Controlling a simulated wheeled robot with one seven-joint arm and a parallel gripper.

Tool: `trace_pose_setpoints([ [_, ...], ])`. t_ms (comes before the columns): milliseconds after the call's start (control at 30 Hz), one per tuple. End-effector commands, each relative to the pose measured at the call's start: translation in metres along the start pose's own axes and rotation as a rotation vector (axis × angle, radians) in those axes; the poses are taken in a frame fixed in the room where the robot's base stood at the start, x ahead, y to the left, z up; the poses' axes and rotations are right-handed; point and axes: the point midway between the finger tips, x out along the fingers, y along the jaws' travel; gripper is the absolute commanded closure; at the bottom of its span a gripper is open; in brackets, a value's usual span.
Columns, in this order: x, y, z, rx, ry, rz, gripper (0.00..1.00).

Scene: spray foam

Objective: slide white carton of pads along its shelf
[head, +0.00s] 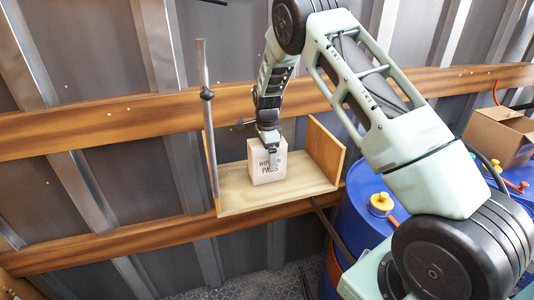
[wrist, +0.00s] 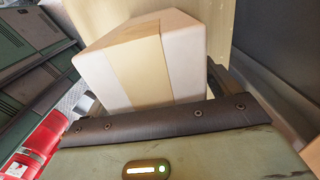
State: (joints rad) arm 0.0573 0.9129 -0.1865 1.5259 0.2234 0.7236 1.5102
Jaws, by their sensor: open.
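The white carton of pads (head: 267,176) stands upright on the wooden shelf (head: 240,198), near its middle, with dark lettering on its front. My gripper (head: 270,154) is over the carton's top from above, and one finger hangs in front of its lettered face. The other finger is hidden in the head view. In the wrist view the carton (wrist: 188,62) fills the middle, close to my gripper, with a tan band across it. The jaws are open; I cannot tell whether a finger touches the carton.
A grey pole (head: 204,120) stands at the left end. Free shelf lies on both sides of the carton.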

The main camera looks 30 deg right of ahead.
Motion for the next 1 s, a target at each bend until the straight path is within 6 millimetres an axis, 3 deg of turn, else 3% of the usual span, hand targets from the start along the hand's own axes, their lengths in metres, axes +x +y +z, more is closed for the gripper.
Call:
trace_pose_setpoints([
  [100,0.000,0.000,0.000,0.000,0.000,0.000,0.11],
  [133,0.000,0.000,0.000,0.000,0.000,0.000,0.16],
  [300,0.000,0.000,0.000,0.000,0.000,0.000,0.64],
  [333,0.000,0.000,0.000,0.000,0.000,0.000,0.69],
  [533,-0.001,0.000,0.006,-0.002,0.000,0.000,0.68],
  [1000,-0.001,0.000,0.042,-0.002,0.000,0.000,0.68],
])
